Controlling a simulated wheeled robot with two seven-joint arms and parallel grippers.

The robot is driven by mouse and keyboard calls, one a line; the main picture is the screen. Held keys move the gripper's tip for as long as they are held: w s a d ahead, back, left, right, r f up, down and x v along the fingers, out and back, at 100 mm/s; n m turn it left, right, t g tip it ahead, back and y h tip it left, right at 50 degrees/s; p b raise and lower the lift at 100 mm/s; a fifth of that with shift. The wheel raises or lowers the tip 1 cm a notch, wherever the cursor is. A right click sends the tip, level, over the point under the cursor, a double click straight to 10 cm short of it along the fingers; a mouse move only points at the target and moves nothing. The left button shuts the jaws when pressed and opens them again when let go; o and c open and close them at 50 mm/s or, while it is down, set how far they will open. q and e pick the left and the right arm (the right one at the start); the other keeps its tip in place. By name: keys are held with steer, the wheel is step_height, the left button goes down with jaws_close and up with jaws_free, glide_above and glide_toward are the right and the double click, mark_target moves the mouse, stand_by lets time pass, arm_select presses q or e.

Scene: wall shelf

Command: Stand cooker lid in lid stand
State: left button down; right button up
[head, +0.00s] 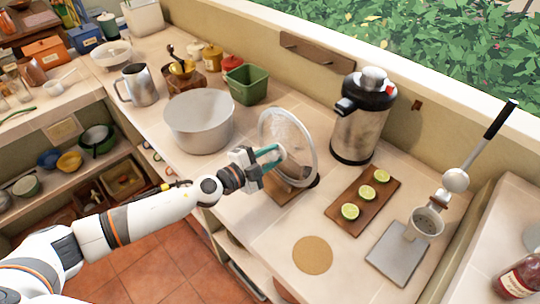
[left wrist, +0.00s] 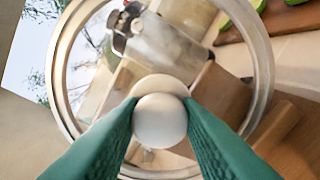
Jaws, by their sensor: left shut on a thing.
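The cooker lid (head: 287,132), clear glass with a pale metal rim, is held nearly upright above the counter. My left gripper (head: 268,158) is shut on its round white knob. In the left wrist view the knob (left wrist: 160,120) sits between the green fingers, with the lid's rim (left wrist: 262,60) around it. The wooden lid stand (head: 283,192) is directly under the lid, partly hidden by the lid and gripper. Wood shows through and beside the glass in the left wrist view. I cannot tell whether the rim rests in the stand's slot. My right gripper is out of view.
A large grey pot (head: 199,122) stands left of the lid. A steel urn (head: 362,120) stands behind it to the right. A wooden board (head: 347,212) with lime halves and a round cork mat (head: 313,255) lie to the right. A lever press (head: 425,222) stands farther right.

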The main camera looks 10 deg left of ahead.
arm_select(q)
steer(key=shift+f, duration=0.1)
stand_by(0.5)
steer(key=c, duration=0.9)
jaws_free()
steer(key=shift+c, duration=0.2)
steer(key=shift+f, duration=0.1)
steer(key=b+v, duration=0.4)
steer(key=v, duration=0.8)
steer(key=shift+b, duration=0.4)
steer(key=shift+d, duration=0.1)
